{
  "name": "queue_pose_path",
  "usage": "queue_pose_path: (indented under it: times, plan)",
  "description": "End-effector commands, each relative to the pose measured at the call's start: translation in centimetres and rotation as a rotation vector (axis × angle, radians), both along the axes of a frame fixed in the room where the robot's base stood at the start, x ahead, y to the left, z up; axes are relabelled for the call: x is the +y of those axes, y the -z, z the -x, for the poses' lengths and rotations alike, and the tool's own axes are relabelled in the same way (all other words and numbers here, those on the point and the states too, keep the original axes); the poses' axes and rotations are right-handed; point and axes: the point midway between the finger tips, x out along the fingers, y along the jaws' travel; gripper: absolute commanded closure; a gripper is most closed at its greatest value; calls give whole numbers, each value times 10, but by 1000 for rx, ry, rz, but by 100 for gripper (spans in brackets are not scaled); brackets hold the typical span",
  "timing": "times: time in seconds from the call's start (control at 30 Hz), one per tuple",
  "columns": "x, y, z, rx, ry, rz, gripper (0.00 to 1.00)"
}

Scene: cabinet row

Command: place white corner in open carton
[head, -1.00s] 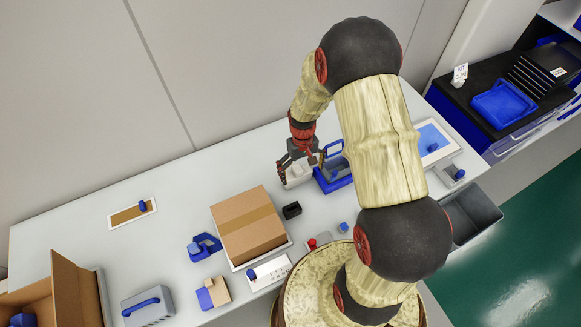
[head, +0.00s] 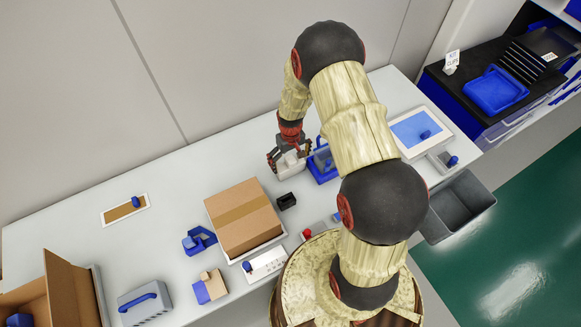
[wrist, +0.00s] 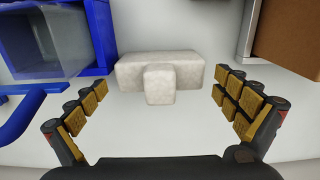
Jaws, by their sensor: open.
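The white corner (wrist: 145,65) is a pale block with a shorter piece jutting toward me. In the wrist view it lies on the table between and just ahead of my gripper's spread fingers (wrist: 160,97), with clear space on both sides. In the head view the white corner (head: 290,170) is partly covered by my gripper (head: 289,158), which is open and empty above it. The open carton (head: 75,292) stands at the table's lower left with a flap raised. A blue item (head: 18,320) shows inside it.
A blue bin (head: 322,172) stands close right of the white corner.

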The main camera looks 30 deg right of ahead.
Motion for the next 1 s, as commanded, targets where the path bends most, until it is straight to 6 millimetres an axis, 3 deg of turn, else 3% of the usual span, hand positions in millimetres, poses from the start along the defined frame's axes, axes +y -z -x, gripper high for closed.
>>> queue_pose_path:
  times: [0.17, 1.0]
  plan:
    - [0, 0, 0, 0, 0, 0, 1]
    - [0, 0, 1, 2, 0, 0, 49]
